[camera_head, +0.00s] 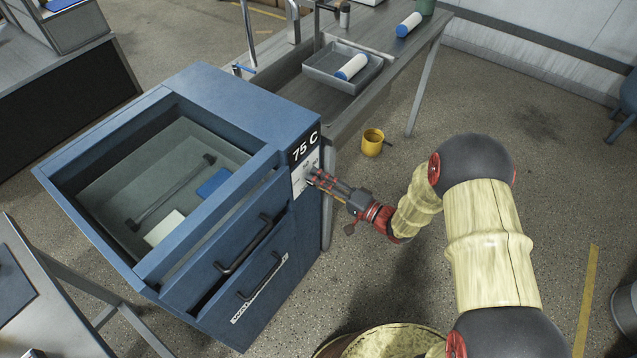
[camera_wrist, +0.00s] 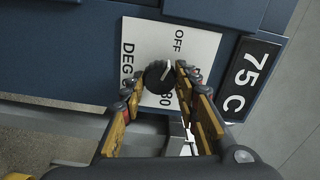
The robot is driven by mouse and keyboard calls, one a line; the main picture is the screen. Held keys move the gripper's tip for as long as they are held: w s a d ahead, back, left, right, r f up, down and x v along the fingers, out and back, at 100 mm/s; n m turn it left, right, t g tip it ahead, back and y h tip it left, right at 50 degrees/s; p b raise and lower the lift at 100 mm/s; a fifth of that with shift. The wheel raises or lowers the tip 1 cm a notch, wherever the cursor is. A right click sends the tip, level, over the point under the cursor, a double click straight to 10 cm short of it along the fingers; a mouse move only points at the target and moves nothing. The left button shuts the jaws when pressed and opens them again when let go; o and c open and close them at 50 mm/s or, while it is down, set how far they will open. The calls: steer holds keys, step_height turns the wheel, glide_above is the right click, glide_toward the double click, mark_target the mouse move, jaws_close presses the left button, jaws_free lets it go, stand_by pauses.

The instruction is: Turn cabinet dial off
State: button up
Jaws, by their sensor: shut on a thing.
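The pointer is tilted and does not line up clearly with any mark. A black "75 C" label (camera_wrist: 252,77) is beside the plate. My gripper (camera_head: 314,176) is at the cabinet's front panel, its fingers around the dial, shut on it. In the wrist view the fingers (camera_wrist: 158,84) flank the dial and hide part of the plate.
A metal bench with a grey tray (camera_head: 317,72) is behind, and a yellow mug (camera_head: 372,143) is on the floor.

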steer(key=shift+f, duration=0.1)
stand_by(0.3)
steer(key=o, duration=1.1)
steer(key=shift+o, duration=0.2)
steer(key=v, duration=1.2)
